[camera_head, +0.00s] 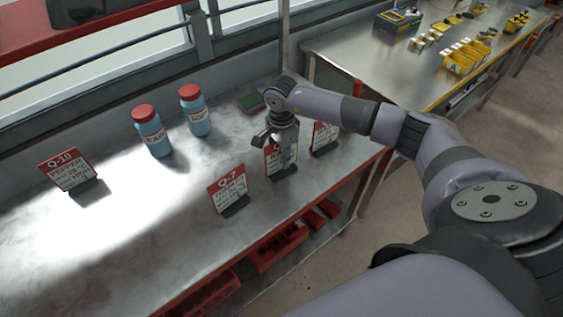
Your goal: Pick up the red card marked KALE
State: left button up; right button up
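Several red-and-white cards stand in dark holders on the grey bench. The card headed Q-10 (67,168) at the left appears to read PEPPER. The card headed Q-7 (227,187) stands near the front edge, its smaller words too blurred to read. A third card (273,163) is partly hidden behind my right gripper (287,160), and a fourth card (325,137) stands just right of it. I cannot read KALE on any card. My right gripper points down at the third card; whether its fingers are open or touch the card cannot be told. My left gripper is out of view.
Two blue bottles with red caps (152,131) (194,110) stand behind the cards. A dark green flat item (251,102) lies near the back. Red bins (279,246) sit under the front edge. The left bench surface (120,245) is clear.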

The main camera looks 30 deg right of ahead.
jog(key=shift+c, duration=0.5)
grip_shut()
